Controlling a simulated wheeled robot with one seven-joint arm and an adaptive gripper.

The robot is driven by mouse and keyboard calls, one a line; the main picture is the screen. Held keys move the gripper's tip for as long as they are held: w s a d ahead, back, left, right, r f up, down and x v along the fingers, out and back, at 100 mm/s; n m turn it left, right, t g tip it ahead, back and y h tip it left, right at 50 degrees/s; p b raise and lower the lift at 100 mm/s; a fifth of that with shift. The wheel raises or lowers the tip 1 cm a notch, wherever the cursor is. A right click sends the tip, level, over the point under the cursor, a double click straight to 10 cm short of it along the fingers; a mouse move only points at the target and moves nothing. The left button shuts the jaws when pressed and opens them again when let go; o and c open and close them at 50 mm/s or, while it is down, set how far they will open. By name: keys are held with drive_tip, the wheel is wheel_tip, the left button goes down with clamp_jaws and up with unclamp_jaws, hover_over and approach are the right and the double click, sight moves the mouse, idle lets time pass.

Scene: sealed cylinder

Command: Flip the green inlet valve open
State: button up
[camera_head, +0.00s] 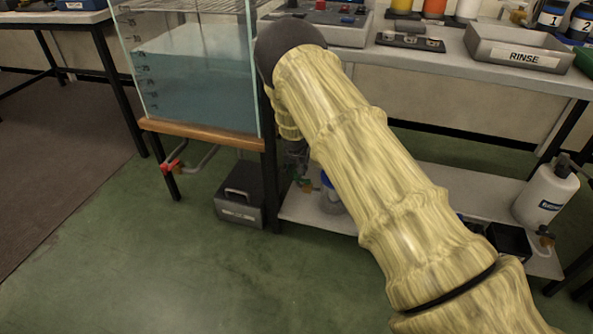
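My arm reaches up from the lower right, bends at a dark joint and points down behind itself. My gripper (295,158) is a dark shape just above the green part, largely hidden by my forearm. I cannot tell whether its fingers are open or touch the valve.
A water tank (195,75) stands on a wooden-topped stand, with a red-handled valve (172,165) below. A grey case (240,195) sits on the floor. The lower shelf (420,180) holds a white jug (545,192). A RINSE tray (518,50) is on the bench. The front-left floor is clear.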

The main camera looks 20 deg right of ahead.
drive_tip(key=v, duration=0.9)
idle(0.3)
